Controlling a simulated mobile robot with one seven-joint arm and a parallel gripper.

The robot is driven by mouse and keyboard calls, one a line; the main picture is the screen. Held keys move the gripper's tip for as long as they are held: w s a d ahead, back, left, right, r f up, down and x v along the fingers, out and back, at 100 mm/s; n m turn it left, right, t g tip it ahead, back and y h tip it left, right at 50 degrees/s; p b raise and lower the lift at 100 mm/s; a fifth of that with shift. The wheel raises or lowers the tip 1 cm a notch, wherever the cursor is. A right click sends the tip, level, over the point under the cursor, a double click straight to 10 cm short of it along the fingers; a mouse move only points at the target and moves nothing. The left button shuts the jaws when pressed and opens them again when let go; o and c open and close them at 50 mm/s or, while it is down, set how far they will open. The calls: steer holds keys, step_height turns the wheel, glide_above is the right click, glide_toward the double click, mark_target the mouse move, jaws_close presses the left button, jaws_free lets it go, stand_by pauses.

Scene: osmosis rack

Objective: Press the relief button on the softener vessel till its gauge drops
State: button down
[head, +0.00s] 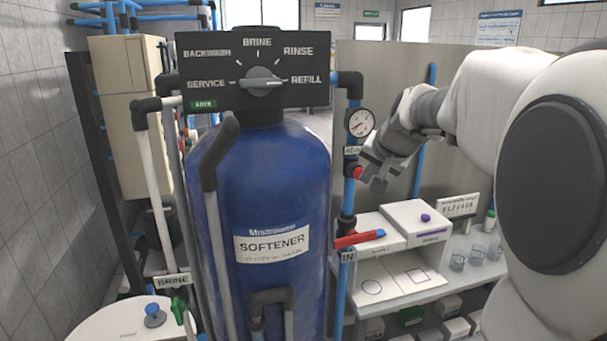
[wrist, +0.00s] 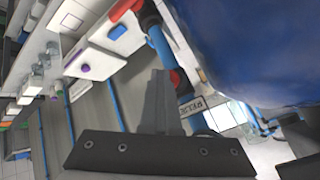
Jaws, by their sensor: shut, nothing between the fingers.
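The blue softener vessel (head: 265,185) stands in the middle of the head view, and its blue side (wrist: 235,45) fills the upper right of the wrist view. A round white gauge (head: 360,122) sits on the pipe at its right; its needle is too small to read surely. Below the gauge are a partly covered label and the red relief button (head: 358,172). My gripper (head: 372,182) is shut and empty, with its tips at or very near the button. In the wrist view the shut fingers (wrist: 158,98) are beside the red button (wrist: 180,81) and its label (wrist: 192,106); contact cannot be told.
A red-handled valve (head: 358,239) is on the pipe below. A white bench unit (head: 410,225) and clear cups (head: 467,259) stand at the right. A black selector panel (head: 257,70) tops the vessel, and a brine tank (head: 125,322) is at the lower left.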

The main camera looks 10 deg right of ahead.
steer(key=shift+s, duration=0.15)
steer(key=shift+s+b, duration=0.5)
steer(key=shift+s, duration=0.3)
